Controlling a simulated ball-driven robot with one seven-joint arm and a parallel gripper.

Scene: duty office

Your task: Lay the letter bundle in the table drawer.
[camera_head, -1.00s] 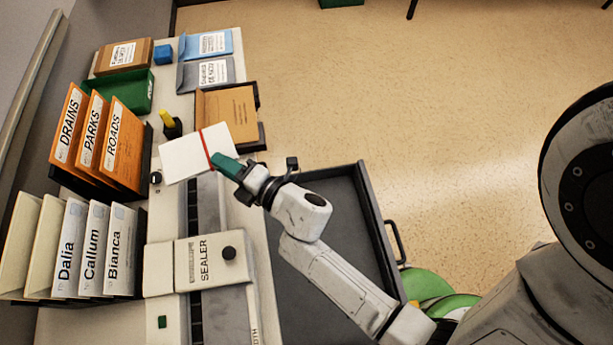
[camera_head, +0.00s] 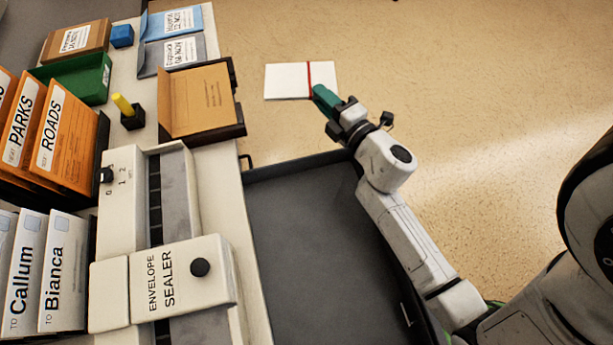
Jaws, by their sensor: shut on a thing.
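The letter bundle (camera_head: 287,80) is a white stack with a red band around it.
The envelope sealer (camera_head: 160,285) stands on the table left of the drawer. A dark tray with a brown envelope (camera_head: 200,98) sits at the table edge beyond the drawer. Orange folders (camera_head: 65,140) and white folders (camera_head: 65,260) stand at left. Floor at right is clear.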

